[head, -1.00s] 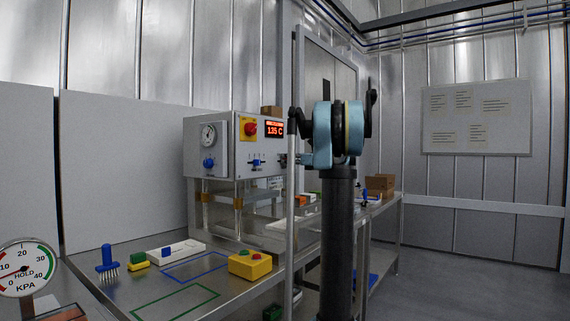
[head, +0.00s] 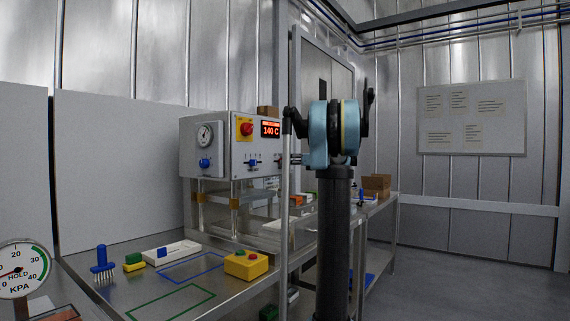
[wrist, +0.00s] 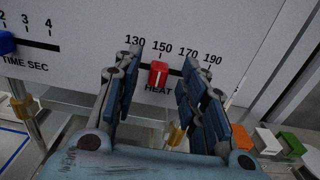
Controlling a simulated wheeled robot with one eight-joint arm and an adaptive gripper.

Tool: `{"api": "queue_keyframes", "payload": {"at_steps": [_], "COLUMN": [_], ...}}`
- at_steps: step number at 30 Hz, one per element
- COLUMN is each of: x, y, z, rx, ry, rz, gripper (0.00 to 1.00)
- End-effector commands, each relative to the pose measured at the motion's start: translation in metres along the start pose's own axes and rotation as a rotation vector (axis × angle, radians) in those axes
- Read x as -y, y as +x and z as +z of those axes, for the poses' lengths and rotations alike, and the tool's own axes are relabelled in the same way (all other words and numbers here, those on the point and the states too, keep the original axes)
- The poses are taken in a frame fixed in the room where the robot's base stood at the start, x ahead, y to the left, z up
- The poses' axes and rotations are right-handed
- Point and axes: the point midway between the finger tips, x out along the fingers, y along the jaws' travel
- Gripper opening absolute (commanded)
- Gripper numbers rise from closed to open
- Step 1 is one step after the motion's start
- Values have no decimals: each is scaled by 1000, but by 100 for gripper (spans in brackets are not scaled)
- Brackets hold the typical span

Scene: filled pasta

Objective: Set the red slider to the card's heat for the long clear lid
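The red slider (wrist: 158,75) sits on the HEAT scale in the wrist view, close under the 150 label and right of the 130 label. The red display (head: 270,129) on the press reads 140 C. My gripper (wrist: 160,62) is open, with one finger on each side of the red slider. Gaps show between the slider and both fingers, and I cannot tell whether either touches it.
A blue slider (wrist: 6,43) on the TIME SEC scale is left of my gripper. A blue brush (head: 102,262), yellow button box (head: 246,265) and pressure gauge (head: 20,268) stand in front. Coloured blocks (wrist: 267,140) are lower right.

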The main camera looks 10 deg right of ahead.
Motion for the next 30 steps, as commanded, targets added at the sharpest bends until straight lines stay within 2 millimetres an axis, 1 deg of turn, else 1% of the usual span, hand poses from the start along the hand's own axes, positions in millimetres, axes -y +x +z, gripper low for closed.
{"api": "queue_keyframes", "payload": {"at_steps": [1,3,9,12,15,21,30], "x": [1,1,1,1,1,1,1], "y": [-11,-25,-62,-77,-88,-96,-96], "z": [0,0,-1,-1,-1,-1,-1], "rx": [0,0,0,-1,-1,-1,-1], "ry": [0,0,0,0,1,1,1], "rz": [-4,-4,-4,-3,-3,-1,0], "gripper": [38,38,38,38,38,38,38]}}
